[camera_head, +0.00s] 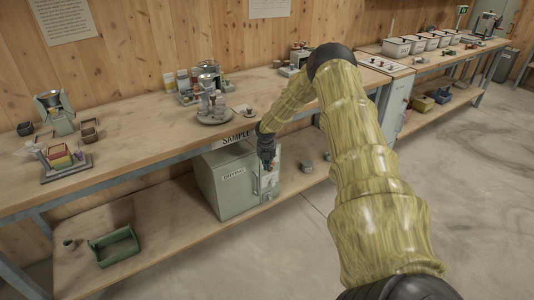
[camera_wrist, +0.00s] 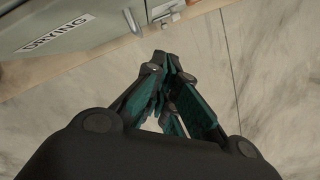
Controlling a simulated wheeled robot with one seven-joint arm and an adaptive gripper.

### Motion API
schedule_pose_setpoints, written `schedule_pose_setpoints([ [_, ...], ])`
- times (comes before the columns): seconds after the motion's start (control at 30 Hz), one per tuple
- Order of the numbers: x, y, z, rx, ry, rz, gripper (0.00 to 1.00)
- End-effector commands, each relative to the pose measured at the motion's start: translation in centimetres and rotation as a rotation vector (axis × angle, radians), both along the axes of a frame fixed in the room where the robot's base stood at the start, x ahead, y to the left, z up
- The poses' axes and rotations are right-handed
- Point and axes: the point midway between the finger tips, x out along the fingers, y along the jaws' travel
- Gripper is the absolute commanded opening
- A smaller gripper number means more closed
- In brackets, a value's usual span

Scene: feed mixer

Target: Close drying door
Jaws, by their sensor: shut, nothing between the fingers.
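The grey-green drying cabinet (camera_head: 225,190) stands on the lower shelf under the bench. Its DRYING label shows in the head view and on the face in the wrist view (camera_wrist: 57,34). A paler panel with a latch (camera_head: 256,183) is at the cabinet's right side, partly hidden by my gripper (camera_head: 267,163). I cannot tell the door's exact angle. In the wrist view, a metal latch (camera_wrist: 166,16) shows by the right edge of the labelled face. My gripper (camera_wrist: 164,62) is shut and empty, apart from the labelled face, with its tips below the latch in the picture.
The wooden bench top (camera_head: 130,140) is above the cabinet. A green tray (camera_head: 114,246) lies on the lower shelf at left. Small grey blocks (camera_head: 307,167) are to the right of the cabinet. The concrete floor (camera_head: 280,250) in front is clear.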

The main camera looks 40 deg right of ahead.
Motion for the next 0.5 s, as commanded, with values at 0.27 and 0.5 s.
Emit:
schedule_pose_setpoints([
  [0.27,-0.6,0.1,3.0,-0.001,-0.002,0.000,0.00],
  [0.5,-1.3,0.2,5.4,0.000,-0.002,-0.001,0.00],
])
